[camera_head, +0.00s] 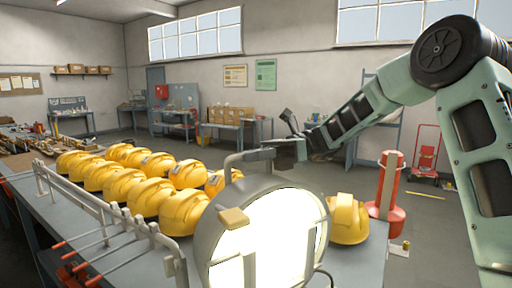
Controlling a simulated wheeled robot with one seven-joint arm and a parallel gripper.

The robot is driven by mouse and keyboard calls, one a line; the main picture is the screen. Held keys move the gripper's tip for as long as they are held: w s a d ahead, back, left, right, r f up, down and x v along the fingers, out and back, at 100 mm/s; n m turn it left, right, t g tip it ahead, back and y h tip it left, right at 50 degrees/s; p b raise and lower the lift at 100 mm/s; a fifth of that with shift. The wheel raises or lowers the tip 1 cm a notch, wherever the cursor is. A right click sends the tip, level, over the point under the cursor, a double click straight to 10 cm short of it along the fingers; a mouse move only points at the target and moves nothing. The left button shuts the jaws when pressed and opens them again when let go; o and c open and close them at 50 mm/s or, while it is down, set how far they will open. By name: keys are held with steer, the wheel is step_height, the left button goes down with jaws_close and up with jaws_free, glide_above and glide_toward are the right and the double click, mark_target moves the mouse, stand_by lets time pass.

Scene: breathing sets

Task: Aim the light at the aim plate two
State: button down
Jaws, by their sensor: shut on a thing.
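A large round light (216,232) with a grey housing stands at the front of the table, close to the camera. Its face is lit bright white and a tan block sits on its rim. A grey bent handle rises from its top. My gripper (262,154) is above the light, at the end of my pale green arm, and is shut on this handle. The fingertips are small and partly merge with the handle. I cannot pick out aim plate two in this view. Part of the light's lower body is cut off by the bottom edge.
Several yellow helmets (150,192) stand in rows on the grey table (125,262), and one (346,220) sits right of the light. A white rail (110,215) with red-tipped rods runs along the left. A red cylinder (388,190) stands at right. Open floor lies behind.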

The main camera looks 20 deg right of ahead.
steer(key=w+m+p, duration=0.1)
steer(key=w+p, duration=0.1)
steer(key=p, duration=0.1)
steer(key=shift+w+a, duration=0.15)
steer(key=shift+w+f+m+p, duration=0.35)
steer(key=shift+m, duration=0.15)
steer(key=c, duration=1.4)
jaws_free()
steer(key=shift+f, duration=0.1)
steer(key=shift+d, duration=0.4)
steer(key=w+d+b, duration=0.2)
steer(key=d+b, duration=0.3)
steer(key=d, duration=1.1)
steer(key=shift+w+d+b, duration=0.2)
steer(key=shift+w+b, duration=0.1)
